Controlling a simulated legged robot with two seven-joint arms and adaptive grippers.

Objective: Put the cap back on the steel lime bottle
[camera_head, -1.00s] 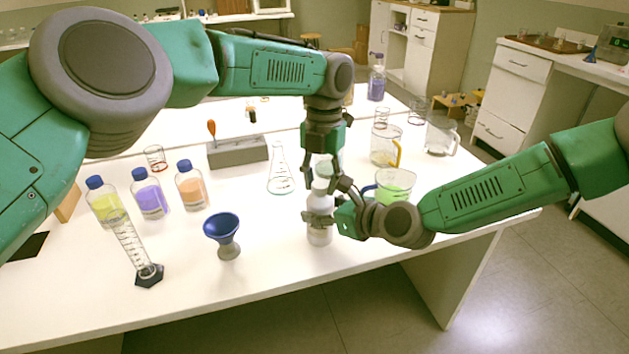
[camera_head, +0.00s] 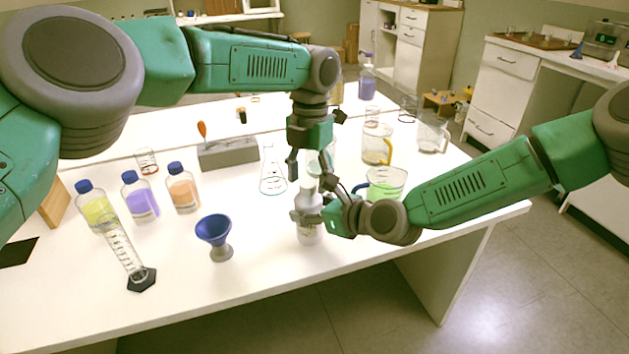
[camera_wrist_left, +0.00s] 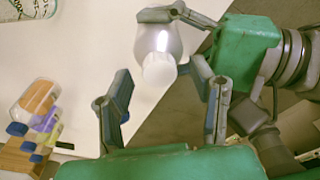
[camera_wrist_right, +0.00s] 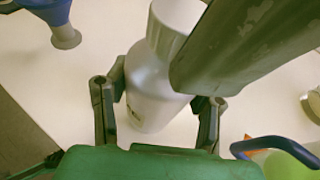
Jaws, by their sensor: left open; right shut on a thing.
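The steel bottle (camera_head: 309,233) stands upright near the table's front edge, with a white cap (camera_wrist_left: 159,71) on its top. Its body also shows in the right wrist view (camera_wrist_right: 150,100). My right gripper (camera_head: 308,213) is shut around the bottle's upper body from the right. My left gripper (camera_head: 311,176) points down just above the cap, with its fingers spread and nothing between them. In the right wrist view a dark finger hides part of the cap and bottle. I cannot read a lime label.
A conical flask (camera_head: 272,180) and grey rack (camera_head: 228,153) are behind. A beaker of green liquid (camera_head: 386,183) is close behind my right gripper. The front middle is clear.

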